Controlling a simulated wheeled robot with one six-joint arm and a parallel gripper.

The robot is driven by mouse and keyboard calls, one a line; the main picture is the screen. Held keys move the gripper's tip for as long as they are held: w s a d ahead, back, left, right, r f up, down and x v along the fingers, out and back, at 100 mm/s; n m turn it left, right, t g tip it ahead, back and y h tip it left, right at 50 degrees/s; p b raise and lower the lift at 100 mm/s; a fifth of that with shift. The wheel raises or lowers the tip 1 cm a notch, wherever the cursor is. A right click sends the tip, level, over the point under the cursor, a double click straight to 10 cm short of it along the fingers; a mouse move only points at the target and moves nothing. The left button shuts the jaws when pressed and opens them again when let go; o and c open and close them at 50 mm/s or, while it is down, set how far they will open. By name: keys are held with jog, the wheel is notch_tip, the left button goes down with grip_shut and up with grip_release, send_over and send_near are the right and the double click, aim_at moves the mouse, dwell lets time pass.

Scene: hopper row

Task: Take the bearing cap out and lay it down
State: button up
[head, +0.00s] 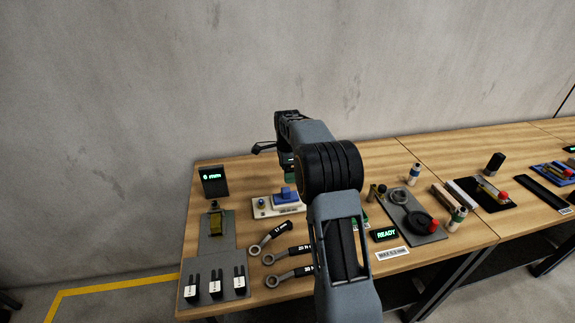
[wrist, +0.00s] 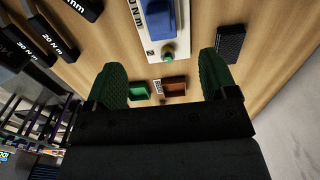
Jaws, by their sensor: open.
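A blue block (head: 286,193) sits on a cream base plate (head: 264,212) on the near table. I take it for the bearing cap in its fixture, but cannot tell for certain. In the wrist view the blue block (wrist: 161,18) shows at the top on its plate (wrist: 143,38), with a small green-topped knob (wrist: 168,54) at the plate's end. My gripper (wrist: 162,62) is open, with green pads wide apart and nothing between them. It is above the table on the far side of the plate, clear of the block. In the head view my arm hides part of this area.
Green (wrist: 139,92) and brown (wrist: 174,85) trays lie beyond the plate. A dark display (head: 214,182) stands left. Several torque wrenches (head: 273,236) lie in front. Bare wood shows between things.

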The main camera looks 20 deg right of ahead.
aim_at(287, 189)
notch_tip(287, 189, down, 12)
jog(key=shift+r+p, duration=0.2)
jog(key=shift+p, duration=0.45)
jog(key=c, duration=1.1)
jog(key=shift+r, duration=0.4)
jog(key=shift+r+p, duration=0.8)
jog(key=shift+r, duration=0.35)
jog(key=shift+r, duration=0.15)
jog(key=shift+r, duration=0.25)
